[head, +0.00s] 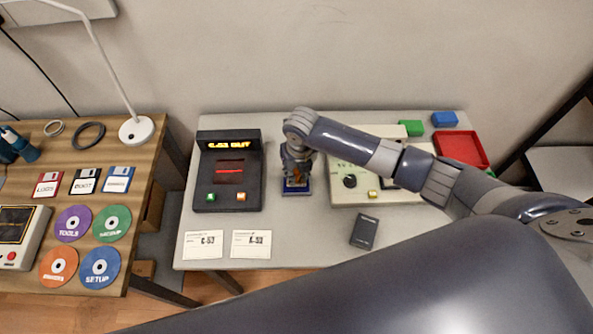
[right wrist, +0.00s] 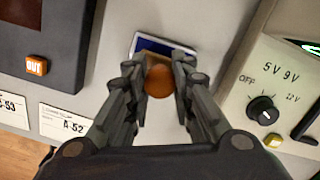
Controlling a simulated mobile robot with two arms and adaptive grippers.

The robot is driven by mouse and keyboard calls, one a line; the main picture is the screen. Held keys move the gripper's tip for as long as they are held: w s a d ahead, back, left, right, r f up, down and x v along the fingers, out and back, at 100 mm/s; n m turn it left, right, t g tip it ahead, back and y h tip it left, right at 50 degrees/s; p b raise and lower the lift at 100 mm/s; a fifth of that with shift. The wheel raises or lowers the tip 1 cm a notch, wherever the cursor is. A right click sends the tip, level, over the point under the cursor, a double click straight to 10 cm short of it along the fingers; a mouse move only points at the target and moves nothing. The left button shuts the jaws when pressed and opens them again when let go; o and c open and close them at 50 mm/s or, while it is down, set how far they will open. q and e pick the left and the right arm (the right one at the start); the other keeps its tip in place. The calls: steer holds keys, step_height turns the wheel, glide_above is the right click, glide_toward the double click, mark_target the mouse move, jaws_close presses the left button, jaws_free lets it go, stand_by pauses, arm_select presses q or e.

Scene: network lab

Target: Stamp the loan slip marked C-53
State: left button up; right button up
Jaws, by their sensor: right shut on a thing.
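The loan slip marked C-53 (head: 203,245) lies flat at the front left of the grey table; its edge shows in the right wrist view (right wrist: 12,112). A second slip, marked A-52 (head: 251,245), lies just right of it. My right gripper (head: 297,168) is behind the slips, pointing down over a blue pad (head: 296,191). It is shut on a stamp with a round orange knob (right wrist: 160,82). The stamp stands over the blue pad (right wrist: 150,42); its lower end is mostly hidden, so I cannot tell if it touches. My left gripper is out of view.
A black terminal (head: 228,195) with lit display stands left of the pad. A beige power unit (head: 348,184) stands right, under my right arm. A dark box (head: 364,231) lies in front of it. A red tray (head: 461,150) is at the back right. Table around the slips is clear.

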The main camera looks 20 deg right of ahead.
steer(key=shift+f+b, duration=0.3)
steer(key=shift+f, duration=0.15)
stand_by(0.3)
stand_by(1.2)
steer(key=shift+p, duration=0.3)
step_height(320, 180, up, 7)
steer(key=p, duration=0.6)
steer(key=shift+p, duration=0.3)
steer(key=shift+f, duration=0.1)
